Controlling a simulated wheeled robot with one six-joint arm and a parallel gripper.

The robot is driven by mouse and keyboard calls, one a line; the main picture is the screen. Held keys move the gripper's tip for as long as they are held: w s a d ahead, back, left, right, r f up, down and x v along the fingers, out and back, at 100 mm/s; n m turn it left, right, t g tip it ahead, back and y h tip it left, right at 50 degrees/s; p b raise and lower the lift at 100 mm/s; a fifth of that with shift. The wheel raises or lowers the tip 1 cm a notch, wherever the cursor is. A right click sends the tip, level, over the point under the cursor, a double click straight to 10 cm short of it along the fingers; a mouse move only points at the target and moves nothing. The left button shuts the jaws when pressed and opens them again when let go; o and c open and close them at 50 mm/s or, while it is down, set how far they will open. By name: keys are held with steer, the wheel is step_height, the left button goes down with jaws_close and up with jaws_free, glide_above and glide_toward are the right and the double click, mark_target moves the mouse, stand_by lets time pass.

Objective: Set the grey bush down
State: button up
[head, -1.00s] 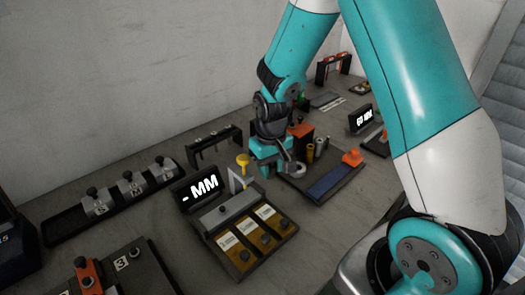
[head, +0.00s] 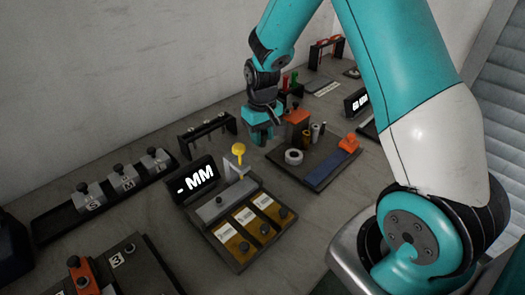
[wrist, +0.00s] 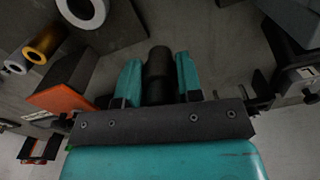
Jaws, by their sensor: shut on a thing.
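My gripper (head: 261,138) is at the back left edge of the dark tray, near an orange-topped block (head: 297,117). In the wrist view my gripper (wrist: 158,68) has its two teal fingers on either side of a dark cylinder, which I take as the grey bush (wrist: 158,75), dark in shade. The fingers are shut on it. In the head view the held piece is hidden. A pale grey ring (head: 293,157) lies apart on the tray; it also shows in the wrist view (wrist: 82,9).
The tray (head: 314,186) also bears small grey and brass bushes (head: 314,132), a blue strip and an orange piece (head: 348,143). A display (head: 195,181) and a yellow-knobbed fixture (head: 238,150) stand to the left. A black rack (head: 207,130) is behind. Bare table lies between.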

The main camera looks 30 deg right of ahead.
mark_target(262, 162)
steer(key=shift+f, duration=3.2)
steer(key=shift+f, duration=0.1)
steer(key=o, duration=1)
